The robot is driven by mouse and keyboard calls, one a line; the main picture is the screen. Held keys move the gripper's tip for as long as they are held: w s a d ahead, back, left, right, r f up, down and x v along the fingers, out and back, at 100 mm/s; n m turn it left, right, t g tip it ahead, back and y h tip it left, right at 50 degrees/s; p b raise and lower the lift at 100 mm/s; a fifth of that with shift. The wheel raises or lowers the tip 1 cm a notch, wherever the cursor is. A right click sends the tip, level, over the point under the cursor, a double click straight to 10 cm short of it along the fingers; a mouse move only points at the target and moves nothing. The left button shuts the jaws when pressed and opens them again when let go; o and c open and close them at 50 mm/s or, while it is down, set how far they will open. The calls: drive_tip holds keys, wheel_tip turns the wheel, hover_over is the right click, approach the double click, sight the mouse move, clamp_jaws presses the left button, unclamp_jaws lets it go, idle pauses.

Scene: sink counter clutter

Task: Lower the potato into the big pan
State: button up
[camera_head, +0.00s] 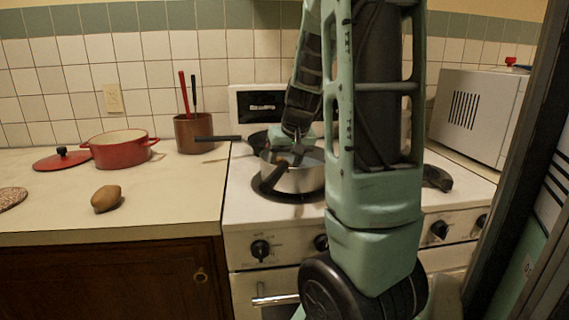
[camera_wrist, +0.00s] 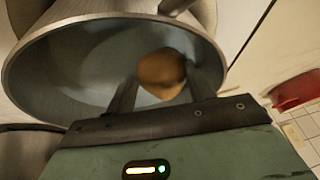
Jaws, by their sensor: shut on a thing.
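A brown potato (camera_wrist: 161,73) is between the two fingers of my gripper (camera_wrist: 164,88) in the wrist view. My gripper is shut on it. The potato shows against the inside of a round silver pan (camera_wrist: 62,84), within its rim. I cannot tell whether it touches the pan's floor. In the head view the silver pan (camera_head: 300,180) stands on a front-left burner, with my gripper (camera_head: 294,150) over its opening. The held potato is not clearly visible there. Another brown potato (camera_head: 106,198) lies on the counter at left.
A dark frying pan (camera_head: 259,141) sits behind the silver pan, its handle pointing left. A red pot (camera_head: 122,150), its red lid (camera_head: 62,160) and a brown utensil holder (camera_head: 194,133) stand on the counter. A white microwave (camera_head: 479,116) is at right. The counter's front middle is clear.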

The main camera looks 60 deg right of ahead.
drive_tip(key=o, duration=1.1)
drive_tip(key=shift+o, duration=0.2)
drive_tip(key=p+v, duration=0.3)
drive_tip(key=v, duration=1.4)
drive_tip(key=shift+s, duration=0.2)
drive_tip(key=shift+a+r, duration=0.15)
